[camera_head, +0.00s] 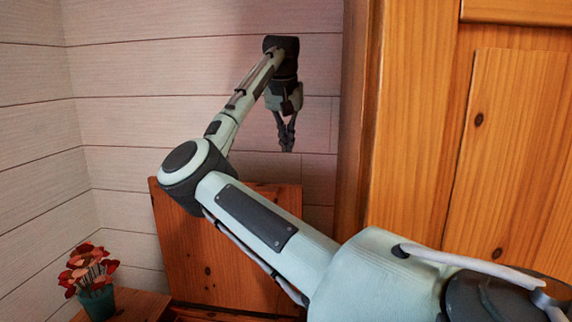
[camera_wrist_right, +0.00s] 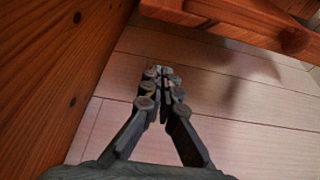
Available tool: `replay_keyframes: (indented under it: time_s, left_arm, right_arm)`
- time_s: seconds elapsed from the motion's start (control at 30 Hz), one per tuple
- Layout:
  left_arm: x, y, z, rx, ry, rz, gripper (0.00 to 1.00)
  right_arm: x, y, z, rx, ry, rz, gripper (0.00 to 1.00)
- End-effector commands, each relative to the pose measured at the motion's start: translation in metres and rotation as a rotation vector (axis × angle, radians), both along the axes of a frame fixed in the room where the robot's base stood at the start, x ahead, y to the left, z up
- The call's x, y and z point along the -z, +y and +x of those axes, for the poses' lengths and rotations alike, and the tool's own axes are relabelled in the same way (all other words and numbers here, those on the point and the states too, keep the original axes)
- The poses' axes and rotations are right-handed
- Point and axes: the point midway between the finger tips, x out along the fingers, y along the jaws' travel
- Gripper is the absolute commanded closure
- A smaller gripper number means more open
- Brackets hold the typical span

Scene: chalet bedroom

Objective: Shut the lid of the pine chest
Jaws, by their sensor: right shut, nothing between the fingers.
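The pine chest's lid (camera_head: 215,250) stands raised, close to upright, near the plank wall in the head view. Only a strip of the chest body (camera_head: 190,313) shows at the bottom edge; my right arm hides part of the lid and chest. My right gripper (camera_head: 287,147) points down above the lid's top edge, towards its right end, near the wall. It is shut and empty, and looks apart from the lid. In the right wrist view its closed fingers (camera_wrist_right: 162,75) show against pale planks. My left gripper is out of view.
A tall pine wardrobe (camera_head: 415,110) fills the right side of the head view. Red flowers in a green pot (camera_head: 97,302) stand on a low wooden surface at lower left. In the wrist view wood shows at left and upper right; I cannot tell which pieces.

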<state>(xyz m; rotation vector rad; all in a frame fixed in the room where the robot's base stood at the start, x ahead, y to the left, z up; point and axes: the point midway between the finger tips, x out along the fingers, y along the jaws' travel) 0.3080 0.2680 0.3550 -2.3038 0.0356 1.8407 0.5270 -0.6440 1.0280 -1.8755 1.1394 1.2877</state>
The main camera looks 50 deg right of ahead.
Motion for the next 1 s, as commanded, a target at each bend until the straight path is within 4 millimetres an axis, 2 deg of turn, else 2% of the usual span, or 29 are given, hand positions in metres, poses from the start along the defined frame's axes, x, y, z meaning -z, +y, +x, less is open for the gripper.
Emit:
replay_keyframes:
  time_s: [0.17, 0.5, 0.7, 1.0]
  left_arm:
    - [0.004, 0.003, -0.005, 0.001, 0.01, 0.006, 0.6]
    - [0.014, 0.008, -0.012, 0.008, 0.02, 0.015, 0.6]
    - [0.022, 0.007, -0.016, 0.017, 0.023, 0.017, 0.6]
    - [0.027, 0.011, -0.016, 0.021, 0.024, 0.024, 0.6]
  right_arm:
    - [0.024, -0.007, 0.004, 0.0, 0.004, 0.003, 1.0]
    - [0.091, -0.031, 0.016, 0.0, 0.002, 0.001, 1.0]
    - [0.091, -0.005, 0.005, -0.001, 0.0, -0.001, 1.0]
    - [0.092, 0.005, -0.003, -0.001, 0.001, -0.001, 1.0]
